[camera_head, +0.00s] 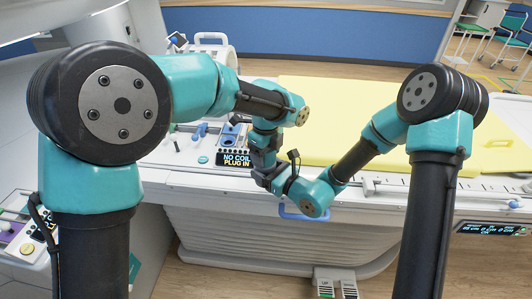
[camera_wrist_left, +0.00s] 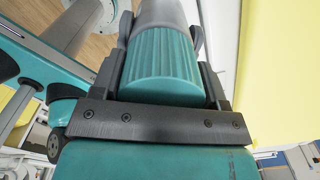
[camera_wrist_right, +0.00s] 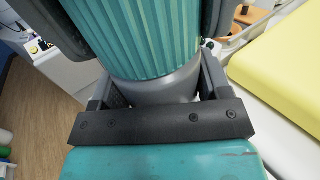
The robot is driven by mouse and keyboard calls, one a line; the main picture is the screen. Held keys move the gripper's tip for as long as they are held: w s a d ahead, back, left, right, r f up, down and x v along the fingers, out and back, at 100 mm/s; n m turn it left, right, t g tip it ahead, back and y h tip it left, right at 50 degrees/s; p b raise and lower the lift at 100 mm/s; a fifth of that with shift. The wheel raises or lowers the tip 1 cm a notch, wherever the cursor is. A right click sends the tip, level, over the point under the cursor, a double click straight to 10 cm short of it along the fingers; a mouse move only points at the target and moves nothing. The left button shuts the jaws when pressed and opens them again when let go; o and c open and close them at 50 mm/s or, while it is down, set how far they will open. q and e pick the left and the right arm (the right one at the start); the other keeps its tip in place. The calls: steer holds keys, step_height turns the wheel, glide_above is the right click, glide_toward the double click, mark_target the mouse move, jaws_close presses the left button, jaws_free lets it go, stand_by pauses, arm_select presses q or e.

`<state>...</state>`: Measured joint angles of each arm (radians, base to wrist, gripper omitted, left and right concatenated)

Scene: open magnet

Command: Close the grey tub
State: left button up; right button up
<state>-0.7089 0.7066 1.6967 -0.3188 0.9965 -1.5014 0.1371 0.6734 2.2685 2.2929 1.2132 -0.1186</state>
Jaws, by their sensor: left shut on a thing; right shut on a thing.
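The grey tub shows with a teal ribbed lid in both wrist views. In the left wrist view the lid (camera_wrist_left: 162,72) lies between the fingers of my left gripper (camera_wrist_left: 163,45), which is shut on it. The smooth grey tub (camera_wrist_left: 165,13) shows just beyond, in line with the lid. In the right wrist view my right gripper (camera_wrist_right: 160,85) is shut on the grey tub (camera_wrist_right: 158,90), and the lid (camera_wrist_right: 135,35) lies beyond it. Lid and tub appear end to end; I cannot tell whether the lid is seated. In the head view my grippers and arms largely hide both.
A scanner bed with a yellow pad (camera_head: 350,105) lies behind and right of my arms. A "NO COIL PLUG IN" panel (camera_head: 235,158) is left of my grippers. A blue handle (camera_head: 305,215) is on the bed's front edge. Pedals (camera_head: 336,283) stand on the floor.

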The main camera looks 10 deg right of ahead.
arm_select(q)
steer(key=m, duration=0.8)
steer(key=shift+a, duration=0.1)
steer(key=m, duration=0.3)
steer(key=shift+m, duration=0.4)
steer(key=m, duration=0.4)
steer(key=shift+a, duration=0.1)
steer(key=o, duration=0.9)
steer(key=shift+r, duration=2.2)
